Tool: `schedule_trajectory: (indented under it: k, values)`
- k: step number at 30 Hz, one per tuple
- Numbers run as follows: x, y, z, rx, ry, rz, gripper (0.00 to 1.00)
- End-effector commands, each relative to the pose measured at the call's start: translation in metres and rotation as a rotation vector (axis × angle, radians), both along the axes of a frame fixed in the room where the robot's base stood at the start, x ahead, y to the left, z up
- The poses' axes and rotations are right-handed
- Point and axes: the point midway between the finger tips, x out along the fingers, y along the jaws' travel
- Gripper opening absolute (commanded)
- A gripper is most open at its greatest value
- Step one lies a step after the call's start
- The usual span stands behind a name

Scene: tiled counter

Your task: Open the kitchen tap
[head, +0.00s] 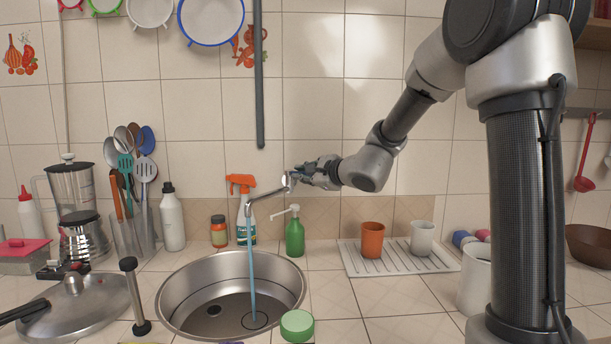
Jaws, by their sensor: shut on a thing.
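The kitchen tap (266,194) is a chrome wall-mounted tap with its spout over the round steel sink (172,296). A blue stream of water (253,275) runs from the spout down into the sink. My gripper (298,176) is at the wall end of the tap, reaching in from the right, and is shut on the tap's handle. The fingers and wrist hide most of the handle, so its exact angle cannot be told.
A spray bottle (243,215) with an orange head and a green soap bottle (295,236) stand behind the sink under the tap. Orange (372,240) and white (422,238) cups stand on a drying rack (400,264) at right. A green round pad (297,324) lies at the sink's front edge.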

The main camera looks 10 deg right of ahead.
Motion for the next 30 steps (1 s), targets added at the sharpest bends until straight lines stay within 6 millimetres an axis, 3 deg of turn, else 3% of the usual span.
schedule_trajectory:
  k: [17,18,21,30]
  values:
    - [-0.0004,0.0001,-0.0011,-0.001,0.002,-0.037,0.00]
    - [-0.0005,0.0001,-0.0012,-0.001,0.002,-0.036,0.17]
    - [-0.0003,0.0002,-0.0009,-0.001,0.002,-0.036,0.34]
    - [-0.0009,0.0001,0.0001,-0.001,-0.001,-0.036,0.34]
